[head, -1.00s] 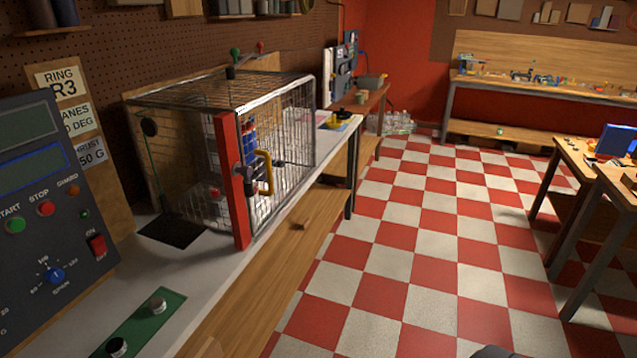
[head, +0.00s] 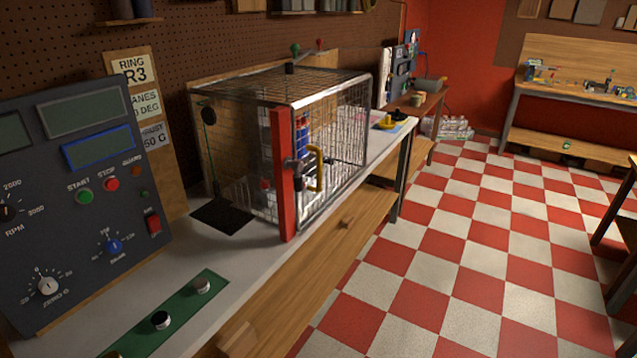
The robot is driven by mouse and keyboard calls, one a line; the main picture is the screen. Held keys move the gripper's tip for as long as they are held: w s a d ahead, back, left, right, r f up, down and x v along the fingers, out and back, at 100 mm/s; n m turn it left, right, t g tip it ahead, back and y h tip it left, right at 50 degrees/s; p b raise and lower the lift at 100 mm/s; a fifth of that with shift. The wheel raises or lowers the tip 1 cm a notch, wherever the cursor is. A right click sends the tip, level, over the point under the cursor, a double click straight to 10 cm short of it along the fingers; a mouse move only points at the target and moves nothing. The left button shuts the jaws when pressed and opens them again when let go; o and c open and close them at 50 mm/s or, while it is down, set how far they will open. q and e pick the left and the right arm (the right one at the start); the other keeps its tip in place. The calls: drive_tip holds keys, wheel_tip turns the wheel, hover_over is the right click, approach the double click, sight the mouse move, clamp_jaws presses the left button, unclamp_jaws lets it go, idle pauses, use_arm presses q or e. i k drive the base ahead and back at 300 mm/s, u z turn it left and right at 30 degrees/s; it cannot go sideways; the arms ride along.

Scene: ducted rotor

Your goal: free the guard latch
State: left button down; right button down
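A wire-mesh guard cage (head: 340,120) stands on the bench in the head view. Its front has a red upright post (head: 284,190) with a dark latch (head: 297,171) on it. A yellow handle (head: 318,170) sits just right of the latch on the mesh door. The door looks closed against the post; the latch's exact position is too small to tell. Blue and red parts (head: 302,135) show behind the mesh. Neither gripper is in view.
A control panel (head: 85,190) with knobs and buttons stands at the left. A green strip with knobs (head: 180,318) lies on the bench front. The checkered floor (head: 450,260) to the right is clear.

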sight(297, 166)
drive_tip(key=k, duration=0.25)
drive_tip(key=z, duration=0.35)
drive_tip(key=i, duration=0.8)
drive_tip(key=z, duration=0.85)
